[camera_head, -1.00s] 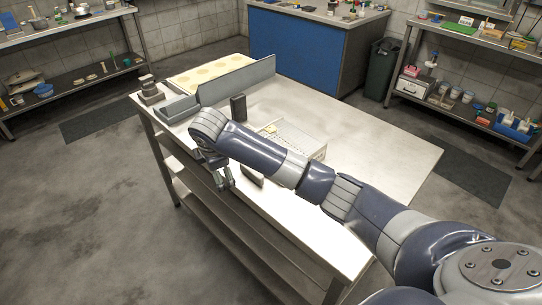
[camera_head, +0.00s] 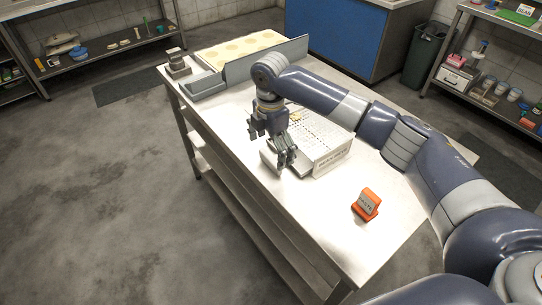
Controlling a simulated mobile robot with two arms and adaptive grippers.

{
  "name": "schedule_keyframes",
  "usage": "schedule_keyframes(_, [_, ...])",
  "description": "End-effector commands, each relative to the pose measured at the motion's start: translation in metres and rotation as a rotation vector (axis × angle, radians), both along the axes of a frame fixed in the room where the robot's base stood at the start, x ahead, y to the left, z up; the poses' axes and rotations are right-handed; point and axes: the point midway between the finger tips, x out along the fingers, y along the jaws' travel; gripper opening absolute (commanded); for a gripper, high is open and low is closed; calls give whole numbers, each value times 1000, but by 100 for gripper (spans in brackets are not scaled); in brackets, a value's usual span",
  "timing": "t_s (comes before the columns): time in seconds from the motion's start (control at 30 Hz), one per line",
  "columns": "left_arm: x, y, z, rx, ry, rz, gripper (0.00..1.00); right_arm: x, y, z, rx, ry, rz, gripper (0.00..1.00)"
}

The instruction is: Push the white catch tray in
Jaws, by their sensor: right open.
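A white box with a perforated top (camera_head: 330,157) stands on the steel table. A pale, flat tray-like piece (camera_head: 306,169), which looks like the white catch tray, sticks out of its side toward the table's long near edge. My right gripper (camera_head: 284,164) points down at this piece, its fingers open and covering part of it. I cannot tell whether the fingers touch it. My left gripper is not in view.
An orange block with a label (camera_head: 366,204) stands on the steel table (camera_head: 330,225) to the right. A grey upright panel (camera_head: 265,63) and a cream board with round spots (camera_head: 238,47) are at the far end. The table's near left part is clear.

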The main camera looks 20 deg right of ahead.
Motion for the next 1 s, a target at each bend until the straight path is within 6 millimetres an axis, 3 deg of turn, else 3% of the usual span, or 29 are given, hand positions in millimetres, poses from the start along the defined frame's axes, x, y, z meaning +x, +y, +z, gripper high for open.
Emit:
schedule_keyframes(0.23, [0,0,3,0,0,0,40,0,1,-32,-1,0,1,99])
schedule_keyframes(0.6, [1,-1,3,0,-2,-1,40,0,1,-39,1,-2,2,99])
schedule_keyframes(0.9, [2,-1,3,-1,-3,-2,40,0,1,-38,0,-2,1,36])
schedule_keyframes(1.0, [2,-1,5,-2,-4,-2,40,1,-3,-38,-1,-1,-1,36])
